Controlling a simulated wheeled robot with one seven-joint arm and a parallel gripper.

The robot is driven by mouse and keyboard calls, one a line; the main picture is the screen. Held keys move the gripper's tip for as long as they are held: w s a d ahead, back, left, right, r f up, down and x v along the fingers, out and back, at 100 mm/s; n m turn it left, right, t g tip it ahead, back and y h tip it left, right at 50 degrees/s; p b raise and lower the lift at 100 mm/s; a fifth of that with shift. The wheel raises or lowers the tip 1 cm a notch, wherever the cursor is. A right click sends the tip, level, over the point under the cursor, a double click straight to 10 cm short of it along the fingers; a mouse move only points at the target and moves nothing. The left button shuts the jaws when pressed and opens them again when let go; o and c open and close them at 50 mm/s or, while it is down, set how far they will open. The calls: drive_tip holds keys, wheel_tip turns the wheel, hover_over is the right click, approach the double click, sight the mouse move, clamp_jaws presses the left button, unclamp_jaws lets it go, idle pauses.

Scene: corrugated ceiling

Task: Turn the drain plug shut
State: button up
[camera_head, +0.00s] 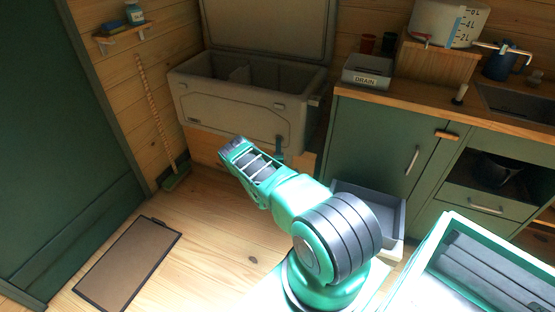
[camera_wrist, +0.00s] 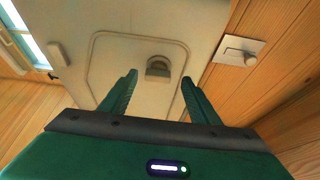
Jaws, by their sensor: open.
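The cooler chest (camera_head: 245,108) stands open against the wooden wall in the head view, its lid raised. In the wrist view its pale panel (camera_wrist: 115,55) fills the middle, with a rounded outline. A small grey knob, which looks like the drain plug (camera_wrist: 158,67), sits on this panel near its right edge. My gripper (camera_wrist: 159,80) is open and empty, facing the panel. The plug shows between and beyond the two green fingers; the gap to it is hard to judge. In the head view the plug cannot be made out, and my arm hides part of the scene.
A white plate with a knob (camera_wrist: 240,50) is on the wood beside the panel. A box labelled DRAIN (camera_head: 367,74) stands on the counter (camera_head: 420,98). A grey drawer-like tray (camera_head: 372,205) lies right of my arm. A mat (camera_head: 128,264) lies on open floor, left.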

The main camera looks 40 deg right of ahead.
drive_tip(key=v, duration=0.7)
drive_tip(key=shift+s, duration=0.2)
idle(0.4)
